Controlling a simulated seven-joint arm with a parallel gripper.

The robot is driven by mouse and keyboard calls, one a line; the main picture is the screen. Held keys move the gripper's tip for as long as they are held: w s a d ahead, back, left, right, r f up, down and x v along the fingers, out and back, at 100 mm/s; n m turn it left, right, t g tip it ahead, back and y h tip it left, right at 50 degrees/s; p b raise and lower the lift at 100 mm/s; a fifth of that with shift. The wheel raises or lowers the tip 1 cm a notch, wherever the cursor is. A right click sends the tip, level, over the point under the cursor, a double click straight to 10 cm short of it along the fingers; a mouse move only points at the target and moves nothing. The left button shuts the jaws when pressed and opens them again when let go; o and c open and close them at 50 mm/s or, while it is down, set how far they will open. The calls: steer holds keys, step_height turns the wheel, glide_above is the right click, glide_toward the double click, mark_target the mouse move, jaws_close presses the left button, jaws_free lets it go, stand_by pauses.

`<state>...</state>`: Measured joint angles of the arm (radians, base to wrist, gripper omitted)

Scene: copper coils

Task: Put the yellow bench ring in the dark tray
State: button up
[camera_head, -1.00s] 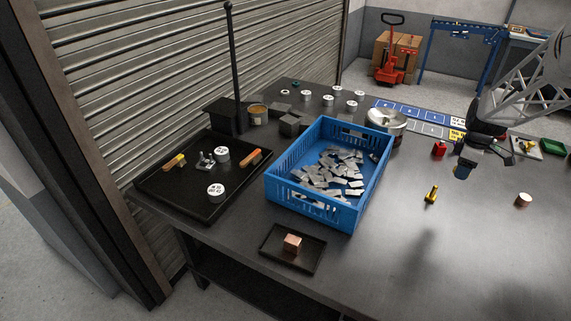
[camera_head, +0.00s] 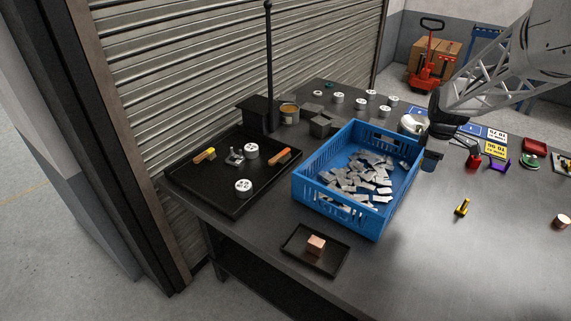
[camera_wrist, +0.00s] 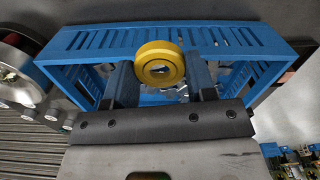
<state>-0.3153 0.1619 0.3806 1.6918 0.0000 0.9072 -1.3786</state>
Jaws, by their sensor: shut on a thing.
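My gripper (camera_head: 431,163) is above the table by the right wall of the blue crate. In the wrist view its two fingers (camera_wrist: 163,80) are shut on the yellow bench ring (camera_wrist: 160,52), whose hole faces the camera. The ring cannot be made out in the head view. A large dark tray (camera_head: 205,205) lies at the left of the table, holding two white-topped cylinders, two brushes and a small metal part. A smaller dark tray (camera_head: 293,245) lies at the front edge with a copper cube (camera_head: 316,245) on it.
The blue crate (camera_head: 335,212), full of metal pieces, stands between my gripper and both trays. A tall black post (camera_head: 268,65) rises behind the large tray. A yellow clamp-like part (camera_head: 462,207) and a copper cylinder (camera_head: 562,222) lie at the right.

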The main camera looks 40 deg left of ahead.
steer(key=s+a+n, duration=0.2)
steer(key=s+a, duration=0.6)
steer(key=a, duration=0.5)
steer(key=s+a+n, duration=0.3)
steer(key=s+a, duration=0.6)
steer(key=a, duration=0.5)
steer(key=s+a+n, duration=0.2)
steer(key=s+a, duration=0.6)
steer(key=s, duration=0.4)
steer(key=s+a+n, duration=0.2)
steer(key=s+a, duration=0.7)
steer(key=s, duration=0.3)
step_height(320, 180, down, 11)
steer(key=shift+d+f, duration=0.1)
steer(key=w+a, duration=0.2)
steer(key=a, duration=0.2)
steer(key=w+a+f, duration=0.1)
steer(key=w+a, duration=0.2)
steer(key=a, duration=0.2)
steer(key=w+a, duration=0.2)
steer(key=a, duration=0.3)
steer(key=shift+w+a+f, duration=0.1)
steer(key=shift+w+f, duration=0.05)
steer(key=shift+w, duration=0.15)
